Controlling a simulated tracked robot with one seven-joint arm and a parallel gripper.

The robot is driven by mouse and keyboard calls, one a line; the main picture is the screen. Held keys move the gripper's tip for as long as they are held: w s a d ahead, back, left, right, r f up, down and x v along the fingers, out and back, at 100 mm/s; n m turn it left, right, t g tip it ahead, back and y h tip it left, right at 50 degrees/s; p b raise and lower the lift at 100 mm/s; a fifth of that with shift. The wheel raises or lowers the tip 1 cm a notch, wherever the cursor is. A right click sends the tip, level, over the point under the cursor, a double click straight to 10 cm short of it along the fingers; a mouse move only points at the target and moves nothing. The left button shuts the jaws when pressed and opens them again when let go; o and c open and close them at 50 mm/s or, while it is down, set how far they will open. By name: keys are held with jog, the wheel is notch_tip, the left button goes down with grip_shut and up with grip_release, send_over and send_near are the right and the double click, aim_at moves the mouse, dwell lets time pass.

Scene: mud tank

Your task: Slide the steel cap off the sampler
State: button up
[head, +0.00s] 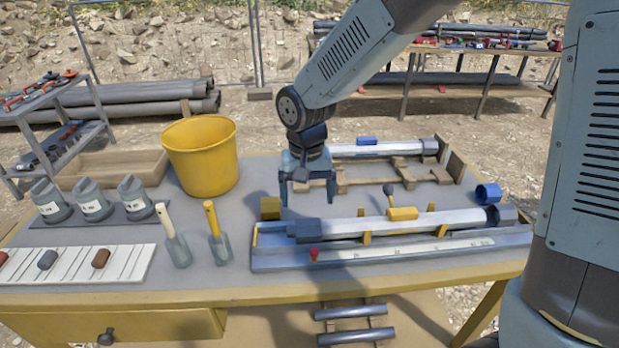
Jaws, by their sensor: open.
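A long grey sampler tube (355,226) lies in a blue-grey cradle (390,255) on the table, with a yellow clamp (403,214) around its middle. A dark blue-grey end piece (305,230) sits at its left end and a darker cap (502,214) at its right end. I cannot tell which one is the steel cap. My gripper (307,198) is open and empty, pointing down. It appears above and behind the tube's left end, apart from it.
Behind, a second tube (380,149) with a blue band lies on a wooden rack (340,180). A blue ring (488,193) stands at right. A yellow block (270,208) is near my gripper.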

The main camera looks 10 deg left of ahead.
aim_at(307, 222)
jog(key=shift+f, duration=3.2)
jog(key=shift+c, duration=0.3)
jog(key=shift+d, duration=0.1)
jog(key=c, duration=1.4)
jog(key=shift+a, duration=0.2)
